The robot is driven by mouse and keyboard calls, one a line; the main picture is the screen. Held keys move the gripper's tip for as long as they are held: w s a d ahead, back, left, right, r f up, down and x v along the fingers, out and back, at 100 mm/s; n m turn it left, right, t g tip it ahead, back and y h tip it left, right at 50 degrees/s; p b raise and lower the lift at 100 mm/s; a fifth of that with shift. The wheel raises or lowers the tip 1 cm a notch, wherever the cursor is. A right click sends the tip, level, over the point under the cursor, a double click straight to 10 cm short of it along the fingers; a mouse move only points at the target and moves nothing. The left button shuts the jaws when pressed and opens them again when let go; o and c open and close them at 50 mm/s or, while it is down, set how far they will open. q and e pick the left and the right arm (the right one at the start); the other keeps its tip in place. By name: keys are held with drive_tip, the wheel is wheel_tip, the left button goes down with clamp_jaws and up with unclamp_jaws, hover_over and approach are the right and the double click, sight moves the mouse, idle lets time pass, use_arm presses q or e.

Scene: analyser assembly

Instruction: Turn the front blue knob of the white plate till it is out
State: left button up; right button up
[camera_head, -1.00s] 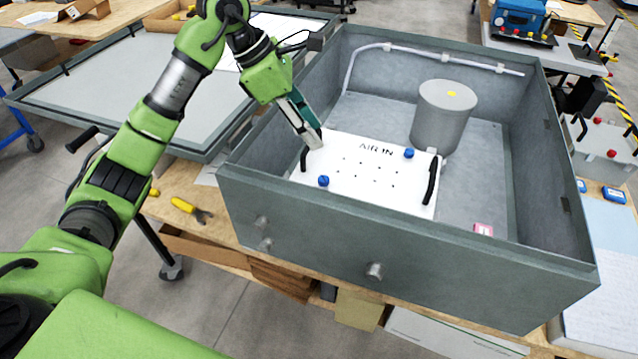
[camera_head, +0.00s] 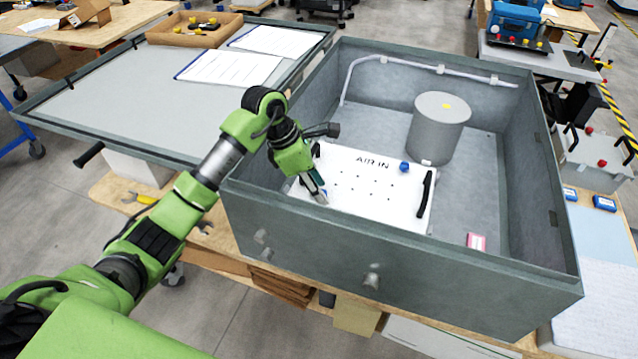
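The white plate (camera_head: 372,207), marked "AIR IN", lies inside the grey open case (camera_head: 400,258). It has a dark handle at each side. Its back blue knob (camera_head: 404,167) shows clearly near the top right of the plate. My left gripper (camera_head: 321,198) points down at the plate's front left corner, where the front blue knob sits. Its fingers hide most of that knob; only a trace of blue shows by the tips. Whether the fingers are closed on the knob cannot be made out. My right gripper is not in view.
A grey cylinder (camera_head: 438,127) stands in the case behind the plate. A small pink-labelled item (camera_head: 476,241) lies on the case floor at right. The case walls rise around the plate. The open lid (camera_head: 120,95) lies at left with papers and a tray.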

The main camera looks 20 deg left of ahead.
use_arm(q)
drive_tip(key=shift+f, duration=0.3)
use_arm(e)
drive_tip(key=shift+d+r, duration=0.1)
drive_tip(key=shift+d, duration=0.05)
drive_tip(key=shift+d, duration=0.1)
use_arm(q)
clamp_jaws()
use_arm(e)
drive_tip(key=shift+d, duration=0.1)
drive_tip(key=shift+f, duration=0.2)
